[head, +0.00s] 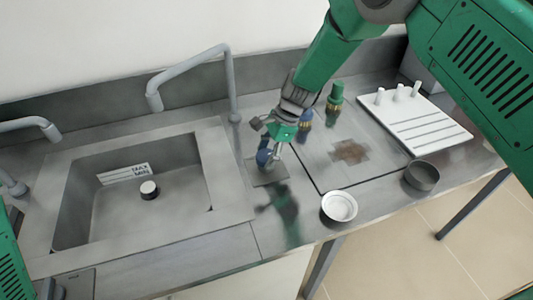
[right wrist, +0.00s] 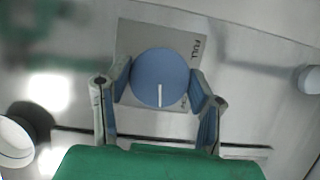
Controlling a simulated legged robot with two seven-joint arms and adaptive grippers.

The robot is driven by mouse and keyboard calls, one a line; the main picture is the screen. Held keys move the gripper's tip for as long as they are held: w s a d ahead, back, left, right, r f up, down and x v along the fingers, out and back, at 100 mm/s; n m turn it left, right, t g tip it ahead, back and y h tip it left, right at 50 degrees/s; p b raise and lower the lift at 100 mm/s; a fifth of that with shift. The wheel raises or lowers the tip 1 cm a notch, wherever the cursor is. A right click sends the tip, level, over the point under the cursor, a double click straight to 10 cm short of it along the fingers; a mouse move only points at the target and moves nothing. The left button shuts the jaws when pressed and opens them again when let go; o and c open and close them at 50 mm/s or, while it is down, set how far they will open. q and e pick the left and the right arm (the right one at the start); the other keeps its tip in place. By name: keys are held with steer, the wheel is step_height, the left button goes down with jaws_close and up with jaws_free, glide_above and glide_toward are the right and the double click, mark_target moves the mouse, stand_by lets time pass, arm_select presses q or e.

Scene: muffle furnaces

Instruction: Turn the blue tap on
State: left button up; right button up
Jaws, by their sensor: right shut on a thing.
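A round blue tap knob (right wrist: 160,78) with a white pointer line sits on a square grey plate (right wrist: 134,36) in the right wrist view. The line points toward the bottom of that picture, and "FULL" is printed at the plate's upper right. My right gripper (right wrist: 161,86) is shut on the knob, one finger on each side. In the head view my right gripper (head: 270,153) reaches down to the counter right of the sink, with the plate (head: 270,176) under it. The knob is mostly hidden there. My left gripper is out of view.
Blue (head: 305,119) and green (head: 335,96) fittings with brass-coloured bases stand behind the gripper. A sink (head: 85,220) with a grey faucet (head: 232,90) lies left. A white dish (head: 339,206), a grey bowl (head: 421,176) and a white rack (head: 425,122) stand right.

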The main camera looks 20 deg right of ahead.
steer(key=n+g, duration=0.1)
steer(key=n, duration=0.1)
steer(key=n+b, duration=0.1)
steer(key=n, duration=0.1)
steer(key=shift+w+n+g, duration=0.1)
steer(key=shift+n+g, duration=0.3)
steer(key=shift+n, duration=0.3)
steer(key=o, duration=1.2)
steer(key=shift+c, duration=0.2)
